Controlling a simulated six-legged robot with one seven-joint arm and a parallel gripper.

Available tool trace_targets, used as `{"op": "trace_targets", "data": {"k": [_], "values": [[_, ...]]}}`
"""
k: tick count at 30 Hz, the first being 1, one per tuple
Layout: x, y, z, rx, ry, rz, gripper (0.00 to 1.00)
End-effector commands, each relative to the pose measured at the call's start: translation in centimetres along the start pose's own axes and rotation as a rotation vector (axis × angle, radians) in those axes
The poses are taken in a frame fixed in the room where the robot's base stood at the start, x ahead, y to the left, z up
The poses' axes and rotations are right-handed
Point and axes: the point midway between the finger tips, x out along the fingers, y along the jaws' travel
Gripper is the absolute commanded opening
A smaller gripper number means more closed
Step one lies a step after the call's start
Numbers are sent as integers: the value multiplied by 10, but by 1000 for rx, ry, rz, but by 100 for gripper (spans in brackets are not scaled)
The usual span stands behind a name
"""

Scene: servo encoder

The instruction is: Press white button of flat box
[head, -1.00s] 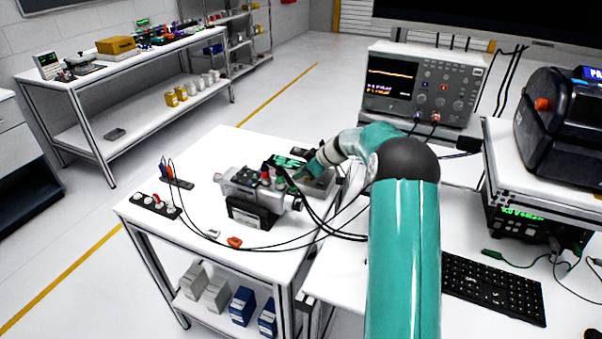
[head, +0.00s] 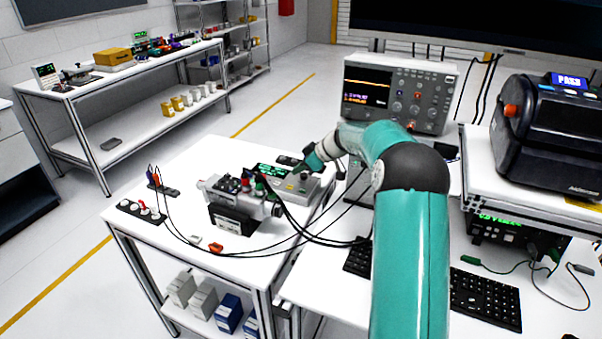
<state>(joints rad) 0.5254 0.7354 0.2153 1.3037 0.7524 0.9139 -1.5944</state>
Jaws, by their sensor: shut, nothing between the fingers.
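The flat box (head: 304,188) is light grey and lies on the white table, behind and right of the servo unit. Its dark display (head: 272,170) shows green text. Small buttons show on its top, but they are too small to tell which one is white. My gripper (head: 301,169) is small and dark in the head view, at the end of my teal arm. It is shut and empty, pointing down at the right part of the box top. I cannot tell whether its tips touch the box or a button.
The silver servo unit (head: 240,196) on a black base stands close to the box's left front, with black cables looping right. A black socket strip (head: 141,212) and an orange clip (head: 215,247) lie on the table. An oscilloscope (head: 398,95) stands behind.

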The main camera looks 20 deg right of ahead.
Motion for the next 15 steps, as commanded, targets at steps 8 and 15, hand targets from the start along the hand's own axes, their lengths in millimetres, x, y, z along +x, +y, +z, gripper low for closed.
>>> {"op": "trace_targets", "data": {"k": [8,15], "values": [[-3,-2,-7,-2,1,-1,0],[-2,-2,-8,-2,1,-1,0]]}}
